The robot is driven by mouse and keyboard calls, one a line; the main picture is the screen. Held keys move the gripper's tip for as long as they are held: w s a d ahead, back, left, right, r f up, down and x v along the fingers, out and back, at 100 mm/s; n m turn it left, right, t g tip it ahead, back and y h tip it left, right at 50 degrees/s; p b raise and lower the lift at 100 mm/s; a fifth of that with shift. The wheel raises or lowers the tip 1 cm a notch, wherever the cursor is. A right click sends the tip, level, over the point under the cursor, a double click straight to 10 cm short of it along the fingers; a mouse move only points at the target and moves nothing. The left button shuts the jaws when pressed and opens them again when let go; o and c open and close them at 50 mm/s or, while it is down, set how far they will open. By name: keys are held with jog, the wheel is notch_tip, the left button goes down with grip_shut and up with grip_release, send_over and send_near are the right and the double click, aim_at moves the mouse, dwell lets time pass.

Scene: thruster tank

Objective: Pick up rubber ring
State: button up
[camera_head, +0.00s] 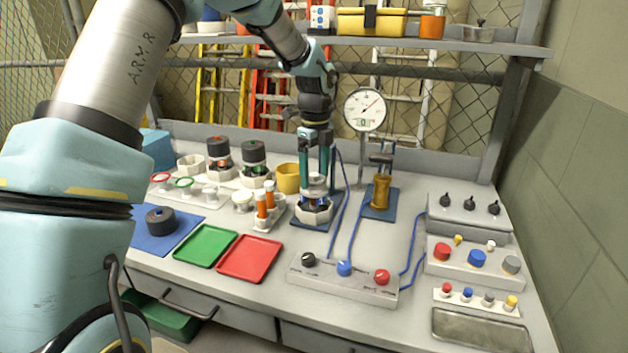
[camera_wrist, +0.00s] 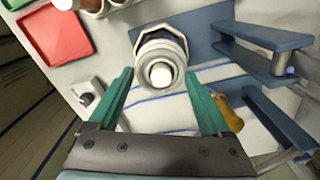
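No single object is plainly the rubber ring. A red ring (camera_head: 160,178) and a green ring (camera_head: 184,183) sit on a white stand at the left of the bench. My gripper (camera_head: 318,178) points down over a white hexagonal holder (camera_head: 312,213) at the bench's middle, away from those rings. In the wrist view my gripper (camera_wrist: 158,78) is open. Its teal fingers stand either side of a round, pale capped part (camera_wrist: 160,74) in the holder. I cannot tell whether they touch it.
Orange-capped tubes (camera_head: 265,202) stand close left of the gripper, and a brass part (camera_head: 381,192) on a blue base is close right. A green tray (camera_head: 205,245), red tray (camera_head: 249,258) and control box (camera_head: 343,277) lie in front. A dial gauge (camera_head: 365,108) rises behind.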

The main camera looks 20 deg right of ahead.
jog(key=c, duration=1)
jog(key=shift+o, duration=0.2)
notch_tip(320, 180, up, 10)
jog(key=b, duration=0.2)
jog(key=shift+r+b, duration=0.25)
jog(key=shift+b, duration=0.1)
